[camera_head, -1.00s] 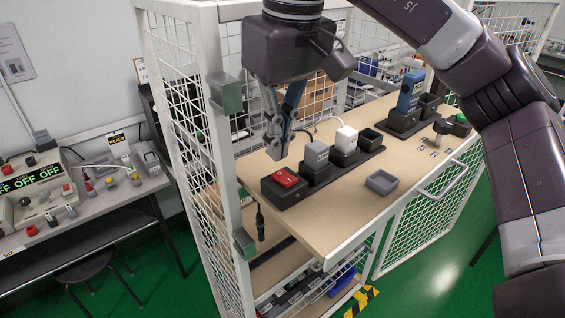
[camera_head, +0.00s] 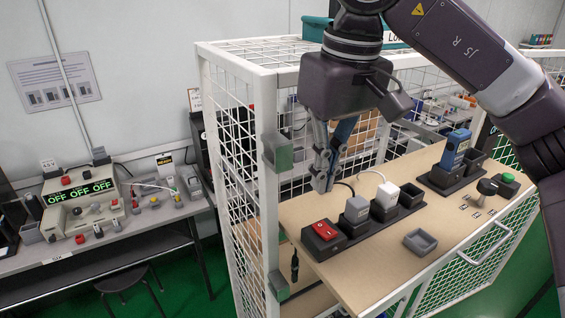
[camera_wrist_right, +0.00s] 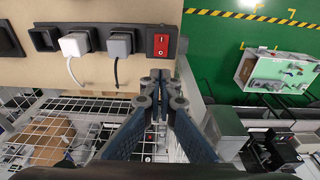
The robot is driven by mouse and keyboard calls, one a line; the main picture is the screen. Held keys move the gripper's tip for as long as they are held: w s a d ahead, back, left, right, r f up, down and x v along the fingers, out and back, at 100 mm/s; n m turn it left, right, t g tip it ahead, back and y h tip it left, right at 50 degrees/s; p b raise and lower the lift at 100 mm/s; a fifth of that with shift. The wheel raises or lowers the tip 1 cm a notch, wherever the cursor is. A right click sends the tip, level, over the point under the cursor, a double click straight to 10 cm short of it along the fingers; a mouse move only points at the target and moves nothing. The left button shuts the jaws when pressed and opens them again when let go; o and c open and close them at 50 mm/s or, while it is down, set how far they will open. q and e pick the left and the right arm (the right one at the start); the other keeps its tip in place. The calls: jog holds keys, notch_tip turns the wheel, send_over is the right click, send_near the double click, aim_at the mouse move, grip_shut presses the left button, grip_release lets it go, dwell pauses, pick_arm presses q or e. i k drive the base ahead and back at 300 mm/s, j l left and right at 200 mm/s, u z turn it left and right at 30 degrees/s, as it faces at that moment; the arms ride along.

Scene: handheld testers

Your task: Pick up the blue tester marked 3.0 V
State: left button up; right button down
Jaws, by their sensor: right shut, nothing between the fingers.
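A blue tester (camera_head: 455,146) stands upright in a black holder (camera_head: 438,183) at the far right part of the wooden bench top; its marking is too small to read. In the right wrist view the closed fingertips (camera_wrist_right: 160,82) lie near the red switch (camera_wrist_right: 161,45); the blue tester does not show there. My left gripper is out of view.
A black strip (camera_head: 352,234) holds the switch, a grey block (camera_head: 357,209), a white block (camera_head: 387,194) and an empty socket (camera_head: 411,194). A grey tray (camera_head: 420,241) lies in front. White mesh cage panels (camera_head: 236,150) stand left. A green button (camera_head: 507,178) is at right.

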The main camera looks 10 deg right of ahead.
aim_at(457, 147)
jog(key=k+j, duration=0.65)
jog(key=k, duration=0.25)
